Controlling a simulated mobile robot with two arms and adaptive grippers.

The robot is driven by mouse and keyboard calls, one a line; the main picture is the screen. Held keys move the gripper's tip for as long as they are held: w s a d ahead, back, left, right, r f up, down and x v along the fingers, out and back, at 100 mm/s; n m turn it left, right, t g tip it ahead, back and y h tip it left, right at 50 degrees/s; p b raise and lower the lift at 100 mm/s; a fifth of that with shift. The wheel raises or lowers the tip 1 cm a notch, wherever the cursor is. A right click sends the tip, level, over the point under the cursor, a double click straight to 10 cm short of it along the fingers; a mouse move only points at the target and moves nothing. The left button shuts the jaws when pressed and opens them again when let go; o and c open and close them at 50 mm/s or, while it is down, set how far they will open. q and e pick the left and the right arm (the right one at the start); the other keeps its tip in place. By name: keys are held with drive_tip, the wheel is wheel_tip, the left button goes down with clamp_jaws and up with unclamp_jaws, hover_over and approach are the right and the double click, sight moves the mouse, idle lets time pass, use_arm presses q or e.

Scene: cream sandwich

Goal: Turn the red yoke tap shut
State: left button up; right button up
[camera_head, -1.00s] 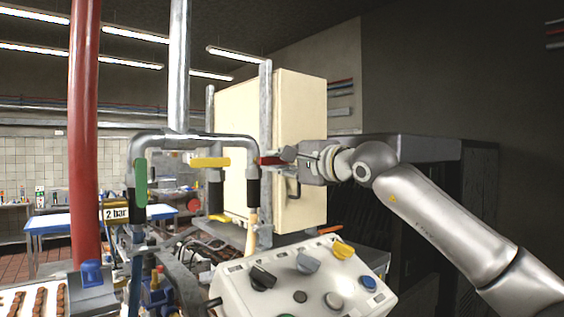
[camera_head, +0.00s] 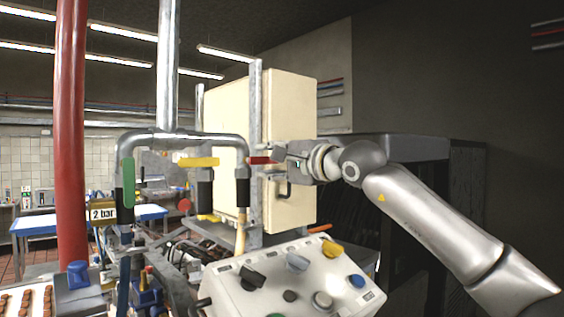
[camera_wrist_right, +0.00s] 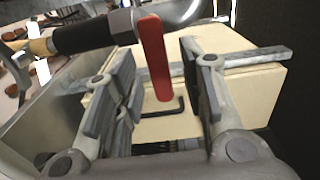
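The red tap handle (camera_head: 260,160) points right, roughly level, from the right-hand pipe below the grey elbow. In the right wrist view the red handle (camera_wrist_right: 155,58) hangs from its grey nut, with its free end towards me. My right gripper (camera_head: 287,160) is at the handle's free end. In the wrist view the right gripper (camera_wrist_right: 158,85) is open, its two fingers on either side of the handle. Gaps show on both sides, wider on the right, so it does not look clamped. My left gripper is not in view.
A green handle (camera_head: 128,182) and a yellow handle (camera_head: 198,162) sit on the neighbouring pipes. A cream cabinet (camera_head: 287,130) stands close behind my right gripper. A control box with knobs (camera_head: 225,290) is below. A red column (camera_head: 70,130) rises at the left.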

drive_tip(key=v, duration=1.2)
